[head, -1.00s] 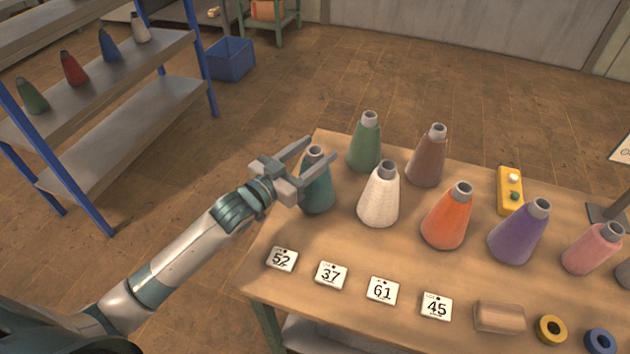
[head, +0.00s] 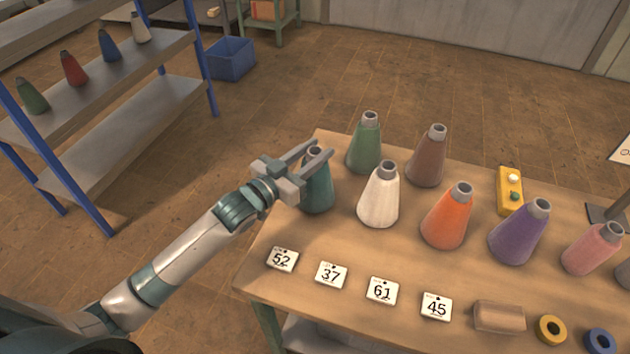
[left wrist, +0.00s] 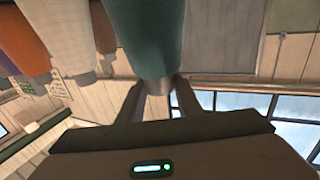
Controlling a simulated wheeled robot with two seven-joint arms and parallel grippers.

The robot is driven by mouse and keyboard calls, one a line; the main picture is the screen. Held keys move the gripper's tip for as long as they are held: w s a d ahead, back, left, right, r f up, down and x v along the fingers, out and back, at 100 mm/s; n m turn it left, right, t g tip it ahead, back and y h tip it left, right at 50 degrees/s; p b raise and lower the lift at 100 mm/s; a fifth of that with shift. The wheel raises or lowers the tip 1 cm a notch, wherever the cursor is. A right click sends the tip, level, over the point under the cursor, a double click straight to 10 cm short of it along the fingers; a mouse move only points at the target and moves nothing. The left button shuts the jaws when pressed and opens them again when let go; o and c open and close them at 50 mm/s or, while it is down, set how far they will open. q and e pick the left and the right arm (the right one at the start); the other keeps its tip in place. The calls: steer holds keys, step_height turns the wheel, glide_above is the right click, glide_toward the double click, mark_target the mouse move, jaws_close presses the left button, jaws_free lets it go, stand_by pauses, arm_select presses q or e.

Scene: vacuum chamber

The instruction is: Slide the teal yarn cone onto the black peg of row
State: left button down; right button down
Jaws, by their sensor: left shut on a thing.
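The teal yarn cone (head: 317,193) stands upright at the table's left back corner in the head view. My left gripper (head: 318,153) is shut on its grey top, one finger on each side. In the left wrist view the teal cone (left wrist: 150,35) hangs into the picture from the top, its grey tip between the fingers of my left gripper (left wrist: 155,95). No black peg is visible in these frames. My right gripper is not in view.
A white cone (head: 379,197), a green cone (head: 364,147) and an orange cone (head: 447,220) stand close by on the wooden table (head: 300,225). Number cards, such as card 52 (head: 282,259), lie along the front. A blue-framed shelf (head: 120,130) with several cones stands at left.

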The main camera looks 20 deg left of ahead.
arm_select(q)
steer(key=shift+r, duration=0.1)
